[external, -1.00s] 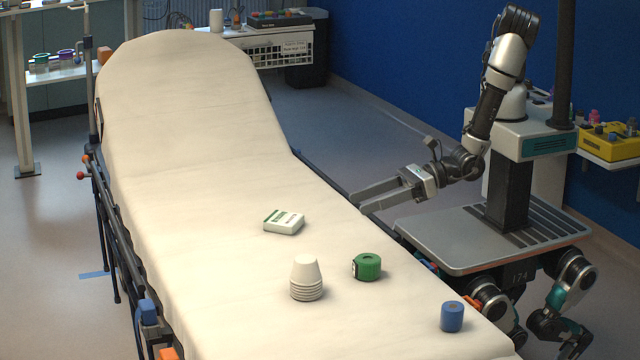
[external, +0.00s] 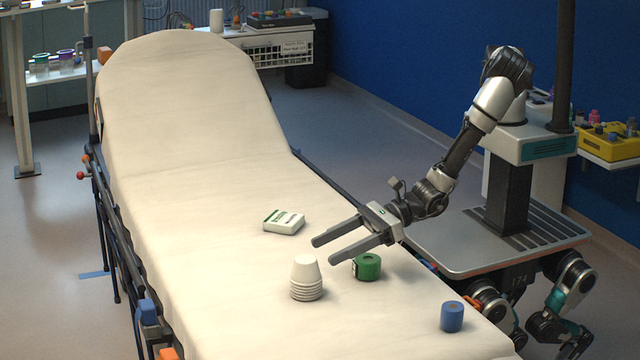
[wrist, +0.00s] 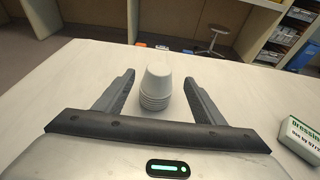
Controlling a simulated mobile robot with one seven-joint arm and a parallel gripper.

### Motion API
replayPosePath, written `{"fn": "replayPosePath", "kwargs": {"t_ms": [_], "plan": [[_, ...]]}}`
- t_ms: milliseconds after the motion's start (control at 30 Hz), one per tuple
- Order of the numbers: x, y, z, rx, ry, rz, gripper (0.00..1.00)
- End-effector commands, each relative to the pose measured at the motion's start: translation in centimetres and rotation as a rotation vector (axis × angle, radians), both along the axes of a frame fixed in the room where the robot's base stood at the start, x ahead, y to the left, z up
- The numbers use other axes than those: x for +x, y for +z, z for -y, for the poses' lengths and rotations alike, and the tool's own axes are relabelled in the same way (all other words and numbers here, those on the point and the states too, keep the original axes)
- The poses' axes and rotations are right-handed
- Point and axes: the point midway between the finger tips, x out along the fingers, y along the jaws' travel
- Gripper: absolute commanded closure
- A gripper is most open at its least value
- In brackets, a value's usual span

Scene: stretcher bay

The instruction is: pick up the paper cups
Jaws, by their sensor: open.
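The paper cups (external: 306,278) stand as an upside-down nested stack of several white cups on the stretcher. They also show in the wrist view (wrist: 157,80), centred ahead between the two fingers. My gripper (external: 323,251) is open and empty. In the external view its fingertips are above the sheet, a little beyond and to the right of the stack, pointing left. The fingers do not appear to touch the cups.
The stretcher (external: 195,130) has a pale sheet. A green tape roll (external: 368,267) lies right of the cups, close to my gripper. A white-and-green dressing box (external: 284,221) lies behind. A blue roll (external: 452,317) stands near the right edge. The sheet left of the cups is clear.

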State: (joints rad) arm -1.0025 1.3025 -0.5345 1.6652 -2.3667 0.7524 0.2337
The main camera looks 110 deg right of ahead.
Motion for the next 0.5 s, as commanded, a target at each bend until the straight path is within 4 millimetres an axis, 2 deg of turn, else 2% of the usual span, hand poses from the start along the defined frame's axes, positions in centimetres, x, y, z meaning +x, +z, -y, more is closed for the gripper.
{"fn": "replayPosePath", "kwargs": {"t_ms": [300,500], "plan": [[4.1,-1.2,-0.1,-0.001,0.000,0.001,0.37],[4.9,-1.3,-0.1,-0.001,-0.001,0.000,0.37]]}}
